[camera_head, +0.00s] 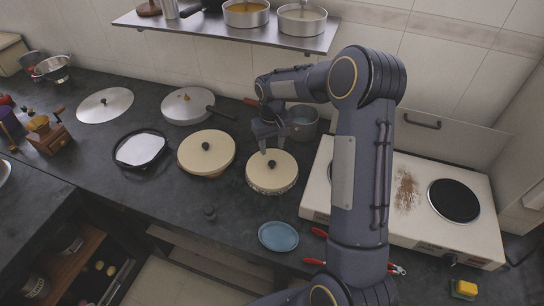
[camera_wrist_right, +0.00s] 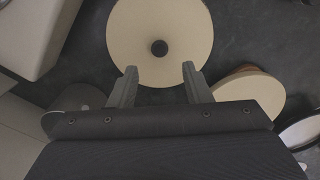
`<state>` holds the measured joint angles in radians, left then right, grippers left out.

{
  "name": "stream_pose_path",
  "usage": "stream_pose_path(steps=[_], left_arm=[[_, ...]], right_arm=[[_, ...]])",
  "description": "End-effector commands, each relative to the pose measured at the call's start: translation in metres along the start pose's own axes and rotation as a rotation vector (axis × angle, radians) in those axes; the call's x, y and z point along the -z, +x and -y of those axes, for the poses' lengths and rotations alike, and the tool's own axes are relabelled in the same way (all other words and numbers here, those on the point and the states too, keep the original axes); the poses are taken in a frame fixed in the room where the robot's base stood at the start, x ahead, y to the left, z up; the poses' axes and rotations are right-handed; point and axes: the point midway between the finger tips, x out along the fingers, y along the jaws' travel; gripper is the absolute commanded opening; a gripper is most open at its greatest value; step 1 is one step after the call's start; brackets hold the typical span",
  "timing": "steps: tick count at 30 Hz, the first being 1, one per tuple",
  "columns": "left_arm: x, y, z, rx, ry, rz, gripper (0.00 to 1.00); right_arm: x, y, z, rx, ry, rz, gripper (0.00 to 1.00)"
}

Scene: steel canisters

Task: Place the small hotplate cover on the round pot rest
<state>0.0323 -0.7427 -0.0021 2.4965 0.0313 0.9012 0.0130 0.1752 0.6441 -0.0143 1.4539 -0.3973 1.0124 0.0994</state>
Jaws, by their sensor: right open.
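A round cream cover with a black knob (camera_head: 272,180), apparently the small hotplate cover, lies on the dark counter. A speckled band shows along its front edge. It also fills the top of the right wrist view (camera_wrist_right: 160,25). My right gripper (camera_head: 272,150) is open and empty over this cover's far part, its fingers (camera_wrist_right: 160,70) apart. In the wrist view the knob lies ahead of the gap between them. A slightly larger cream cover (camera_head: 206,145) is to its left, with something brown under its edge. I cannot tell which thing is the round pot rest. My left gripper is out of view.
A blue round dish (camera_head: 278,236) lies near the counter's front edge. A white hotplate unit (camera_head: 420,190) stands right, partly behind my arm. A metal pot (camera_head: 303,122) stands behind the gripper.

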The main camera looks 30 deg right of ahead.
Motion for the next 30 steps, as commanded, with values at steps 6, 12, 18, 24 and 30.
stream_pose_path(steps=[6,12,18,24,30], left_arm=[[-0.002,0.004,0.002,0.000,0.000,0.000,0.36],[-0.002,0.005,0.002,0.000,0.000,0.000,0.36],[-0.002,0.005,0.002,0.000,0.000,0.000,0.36],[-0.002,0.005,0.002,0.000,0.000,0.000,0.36],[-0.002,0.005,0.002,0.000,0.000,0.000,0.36]], right_arm=[[0.001,-0.037,0.000,-0.001,-0.001,-0.003,0.44],[-0.008,-0.060,0.001,0.011,0.003,-0.015,0.44],[-0.072,-0.119,0.013,0.096,0.017,-0.121,0.44],[-0.174,-0.158,0.041,0.219,0.037,-0.265,0.44],[-0.258,-0.152,0.072,0.325,0.055,-0.389,0.44]])
